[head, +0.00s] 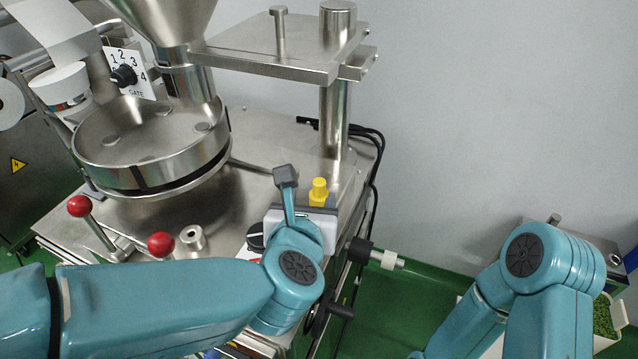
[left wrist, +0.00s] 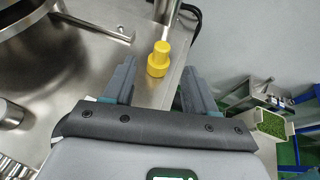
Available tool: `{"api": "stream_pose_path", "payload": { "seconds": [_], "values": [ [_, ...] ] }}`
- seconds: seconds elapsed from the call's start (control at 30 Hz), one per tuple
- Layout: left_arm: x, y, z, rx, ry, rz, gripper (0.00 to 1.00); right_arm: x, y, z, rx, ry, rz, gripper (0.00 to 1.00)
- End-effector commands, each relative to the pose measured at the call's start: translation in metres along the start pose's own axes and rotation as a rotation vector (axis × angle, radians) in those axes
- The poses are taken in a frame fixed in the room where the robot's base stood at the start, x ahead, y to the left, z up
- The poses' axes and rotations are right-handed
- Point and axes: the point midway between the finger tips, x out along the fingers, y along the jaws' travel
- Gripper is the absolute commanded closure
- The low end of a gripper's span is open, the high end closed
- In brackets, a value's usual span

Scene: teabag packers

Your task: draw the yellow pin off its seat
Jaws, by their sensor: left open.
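The yellow pin (head: 319,191) stands upright near the right edge of the steel machine top; it has a narrow head above a wider base. In the left wrist view the pin (left wrist: 158,60) is ahead of my left gripper (left wrist: 158,78), in line with the gap between its two dark fingers. The fingers are apart with nothing between them, and I see no contact with the pin. In the head view one finger of my left gripper (head: 300,188) shows left of the pin. The pin's seat is hidden under it. My right gripper is out of both views.
A steel post (head: 334,120) rises just behind the pin, carrying a plate (head: 290,52). A round steel pan (head: 150,160) and two red-knobbed levers, one at the red knob (head: 161,244), are to the left. A black-and-white handle (head: 376,256) sticks out at right.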

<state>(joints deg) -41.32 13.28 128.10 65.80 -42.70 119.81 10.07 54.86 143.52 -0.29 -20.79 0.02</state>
Motion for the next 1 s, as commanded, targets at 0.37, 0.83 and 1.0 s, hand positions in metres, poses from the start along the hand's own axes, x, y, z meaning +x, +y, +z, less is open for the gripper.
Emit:
{"api": "stream_pose_path", "payload": {
  "seconds": [0.37, 0.83, 1.0],
  "values": [
    [0.049, 0.000, 0.002, 0.001, 0.001, -0.001, 0.43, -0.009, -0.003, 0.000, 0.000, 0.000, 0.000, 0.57],
    [0.100, -0.002, 0.003, 0.001, 0.000, -0.001, 0.43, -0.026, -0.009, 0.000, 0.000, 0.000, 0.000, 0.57],
    [0.099, -0.002, 0.003, 0.000, 0.000, -0.001, 0.63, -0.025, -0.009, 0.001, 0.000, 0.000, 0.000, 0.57]
  ]
}}
